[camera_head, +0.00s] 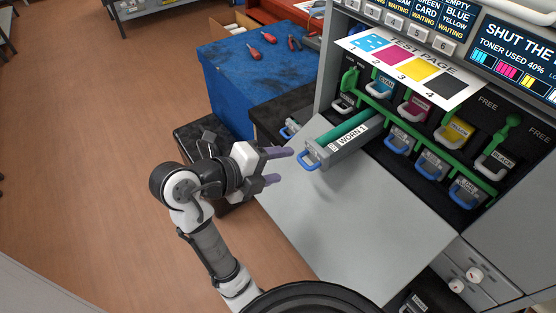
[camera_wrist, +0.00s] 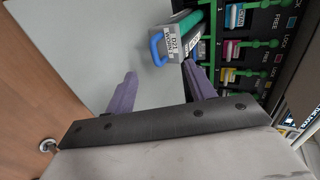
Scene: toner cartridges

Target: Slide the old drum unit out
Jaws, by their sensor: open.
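The old drum unit (camera_head: 345,143), grey with a green top and a label reading WORN, sticks well out of the printer's dark bay over the lowered front panel. Its blue loop handle (camera_head: 308,159) points toward my gripper (camera_head: 283,166). My gripper is open and empty, with its purple fingers just left of the handle and apart from it in the head view. In the wrist view the drum unit (camera_wrist: 180,40) and its blue handle (camera_wrist: 156,50) lie beyond the fingertips. The drum's inner end is hidden in the bay.
Several other blue-handled drum units (camera_head: 400,138) and coloured toner cartridges (camera_head: 458,132) sit in the bay with green levers. A test page (camera_head: 408,68) lies above. The grey front panel (camera_head: 370,220) is bare in front. A blue-covered table (camera_head: 250,75) with tools stands behind.

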